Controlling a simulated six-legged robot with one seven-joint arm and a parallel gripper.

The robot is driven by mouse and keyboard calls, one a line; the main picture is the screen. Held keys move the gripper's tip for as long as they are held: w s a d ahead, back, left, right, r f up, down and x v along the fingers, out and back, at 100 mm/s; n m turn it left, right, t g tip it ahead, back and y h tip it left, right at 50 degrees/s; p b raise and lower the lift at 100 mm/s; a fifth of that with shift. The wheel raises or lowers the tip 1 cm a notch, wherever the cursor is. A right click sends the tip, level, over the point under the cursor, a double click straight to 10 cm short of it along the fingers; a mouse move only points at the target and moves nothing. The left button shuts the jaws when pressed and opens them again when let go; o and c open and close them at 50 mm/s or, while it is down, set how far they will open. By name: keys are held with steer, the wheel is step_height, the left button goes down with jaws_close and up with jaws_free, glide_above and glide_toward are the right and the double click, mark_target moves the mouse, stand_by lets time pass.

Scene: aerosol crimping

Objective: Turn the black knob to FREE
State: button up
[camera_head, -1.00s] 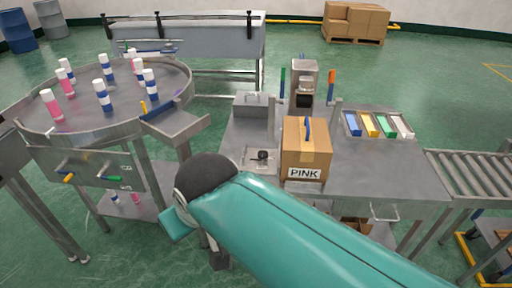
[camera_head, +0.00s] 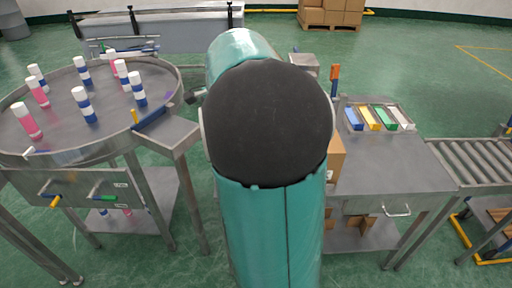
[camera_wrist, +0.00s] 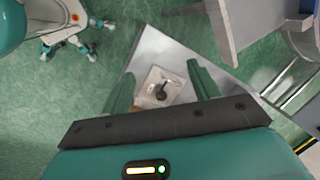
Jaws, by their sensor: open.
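The black knob (camera_wrist: 161,92) sits on a pale square plate (camera_wrist: 152,76) on the grey bench top in the wrist view. Its short handle points toward the upper right of that view. No lettering can be read on the plate. My gripper (camera_wrist: 160,72) is open, with its two teal fingers spread left and right of the knob in the picture. It looks down from above, and neither finger appears to touch the knob. In the head view my arm hides the knob and its plate.
A cardboard box (camera_head: 335,158) stands on the bench (camera_head: 395,170), mostly behind my arm. A tray of coloured blocks (camera_head: 380,117) lies at the back right. A round table with bottles (camera_head: 60,125) stands on the left. A roller conveyor (camera_head: 475,160) is on the right.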

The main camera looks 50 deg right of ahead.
steer(key=s+d+f+m+g, duration=0.1)
steer(key=d+f+m, duration=0.5)
steer(key=d, duration=0.5)
steer(key=s+d+f+m+g, duration=0.15)
steer(key=d+f+m, duration=0.4)
steer(key=d, duration=0.55)
steer(key=shift+h, duration=0.3)
steer(key=f, duration=1.3)
steer(key=shift+w+f, duration=0.2)
steer(key=shift+n, duration=0.25)
steer(key=c, duration=1)
